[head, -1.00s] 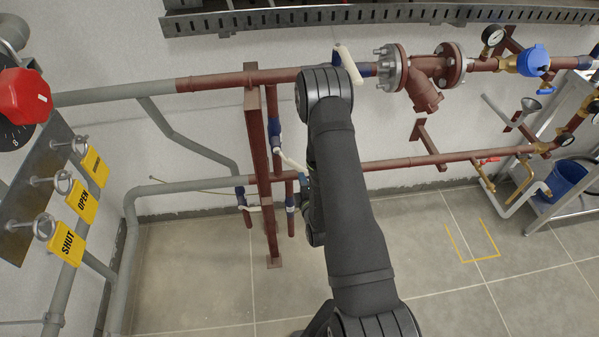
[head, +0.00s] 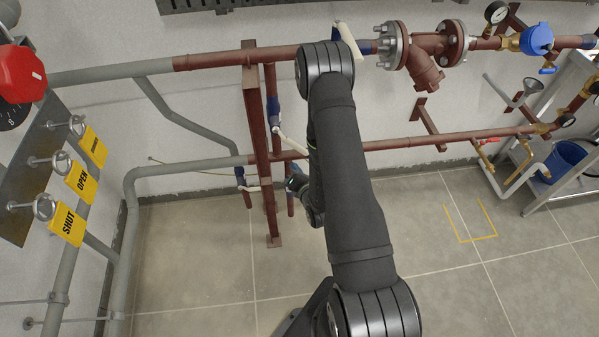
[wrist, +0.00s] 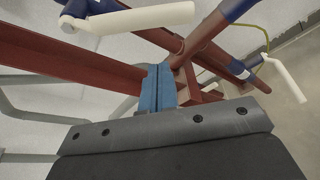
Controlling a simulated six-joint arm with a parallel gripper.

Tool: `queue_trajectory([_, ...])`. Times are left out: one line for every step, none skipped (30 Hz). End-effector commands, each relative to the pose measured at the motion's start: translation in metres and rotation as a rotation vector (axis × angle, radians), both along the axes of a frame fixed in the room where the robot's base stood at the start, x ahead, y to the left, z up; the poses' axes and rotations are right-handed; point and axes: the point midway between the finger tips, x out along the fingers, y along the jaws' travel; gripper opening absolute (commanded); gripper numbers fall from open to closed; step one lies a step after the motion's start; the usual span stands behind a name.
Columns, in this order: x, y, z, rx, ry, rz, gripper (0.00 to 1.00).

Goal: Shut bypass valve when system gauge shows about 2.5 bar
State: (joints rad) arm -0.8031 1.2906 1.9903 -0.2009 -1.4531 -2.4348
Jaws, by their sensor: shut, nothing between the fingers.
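Several blue-bodied valves with white lever handles sit on the maroon pipes. In the head view, one white handle (head: 292,141) slants across the middle, one (head: 348,40) is on the upper pipe and one (head: 260,188) is low. No label tells which is the bypass valve. My gripper (head: 293,184) is low beside the maroon post, partly hidden by my arm. In the wrist view its blue fingers (wrist: 158,88) are together and empty, between a white handle (wrist: 140,19) at upper left and another (wrist: 286,80) at right. A round gauge (head: 496,12) is at top right; its reading is too small.
A maroon post (head: 259,150) stands close to my gripper. Yellow SHUT (head: 67,225) and OPEN (head: 82,182) tags hang at left near handwheels, below a red knob (head: 22,73). A blue bucket (head: 563,160) is at right. The floor is mostly clear.

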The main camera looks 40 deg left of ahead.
Motion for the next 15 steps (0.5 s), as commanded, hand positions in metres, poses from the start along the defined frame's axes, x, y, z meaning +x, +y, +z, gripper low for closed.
queue_trajectory([0.006, 0.010, -0.003, 0.003, -0.002, 0.001, 0.00])
queue_trajectory([0.010, 0.016, -0.004, 0.003, -0.003, 0.002, 0.00])
queue_trajectory([0.014, 0.023, -0.006, 0.002, -0.002, 0.002, 0.00])
queue_trajectory([0.018, 0.029, -0.008, 0.004, -0.002, 0.002, 0.00])
queue_trajectory([0.021, 0.034, -0.010, 0.003, -0.001, 0.002, 0.00])
queue_trajectory([0.025, 0.041, -0.012, 0.004, -0.002, 0.002, 0.00])
queue_trajectory([0.028, 0.046, -0.013, 0.003, -0.002, 0.001, 0.00])
queue_trajectory([0.032, 0.042, -0.008, 0.003, -0.001, -0.003, 0.00])
queue_trajectory([0.035, 0.037, -0.002, 0.003, -0.001, -0.004, 0.00])
queue_trajectory([0.036, 0.034, 0.001, 0.002, -0.001, -0.005, 0.00])
queue_trajectory([0.038, 0.033, 0.004, 0.003, 0.000, -0.004, 0.00])
queue_trajectory([0.040, 0.031, 0.007, 0.002, 0.000, -0.003, 0.00])
queue_trajectory([0.041, 0.029, 0.009, 0.002, 0.000, -0.003, 0.00])
queue_trajectory([0.042, 0.028, 0.011, 0.002, 0.000, -0.003, 0.00])
queue_trajectory([0.043, 0.027, 0.014, 0.002, 0.000, -0.003, 0.00])
